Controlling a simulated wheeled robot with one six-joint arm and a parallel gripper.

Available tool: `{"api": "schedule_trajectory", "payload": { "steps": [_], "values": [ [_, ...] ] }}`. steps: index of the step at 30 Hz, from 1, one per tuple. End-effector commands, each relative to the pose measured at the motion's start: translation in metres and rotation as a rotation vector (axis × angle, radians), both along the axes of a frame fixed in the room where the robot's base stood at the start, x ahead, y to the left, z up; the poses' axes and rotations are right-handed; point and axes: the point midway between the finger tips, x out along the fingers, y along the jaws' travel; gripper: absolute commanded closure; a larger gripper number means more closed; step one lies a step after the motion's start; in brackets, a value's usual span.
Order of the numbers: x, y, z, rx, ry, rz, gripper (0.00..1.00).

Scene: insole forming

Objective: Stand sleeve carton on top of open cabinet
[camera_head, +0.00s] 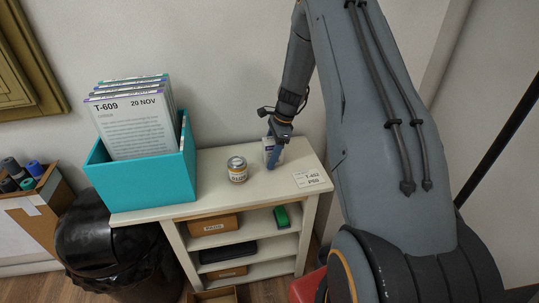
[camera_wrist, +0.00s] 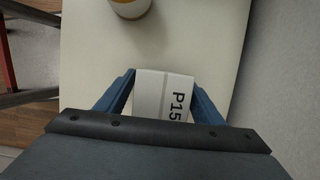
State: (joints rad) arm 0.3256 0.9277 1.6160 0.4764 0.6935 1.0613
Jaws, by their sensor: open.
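The sleeve carton (camera_wrist: 160,96), white with a dark "P15" print, stands on the top of the open cabinet (camera_head: 216,167). In the head view the carton (camera_head: 268,146) is partly hidden by my gripper (camera_head: 274,155). In the wrist view my gripper (camera_wrist: 163,80) is open, with one blue finger on each side of the carton. A narrow gap seems to show at the fingertips. The cabinet is cream with open shelves below.
A small labelled can (camera_head: 237,170) stands left of the carton on the cabinet top. A teal box (camera_head: 150,185) with upright papers fills the left end. A "T-602" label card (camera_head: 310,178) lies at the right end. A black bin (camera_head: 105,245) stands left of the cabinet.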

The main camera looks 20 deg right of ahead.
Motion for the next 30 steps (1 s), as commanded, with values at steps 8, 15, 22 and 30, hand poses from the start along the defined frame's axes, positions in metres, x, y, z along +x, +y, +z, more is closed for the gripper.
{"api": "schedule_trajectory", "payload": {
  "steps": [8,15,22,30],
  "values": [
    [0.000,-0.003,0.011,0.000,-0.002,-0.001,0.38],
    [-0.002,-0.017,0.054,-0.002,-0.004,-0.001,0.38],
    [-0.005,-0.029,0.095,-0.001,-0.003,-0.001,0.38],
    [-0.010,-0.031,0.118,-0.006,-0.004,0.022,0.38]
  ]
}}
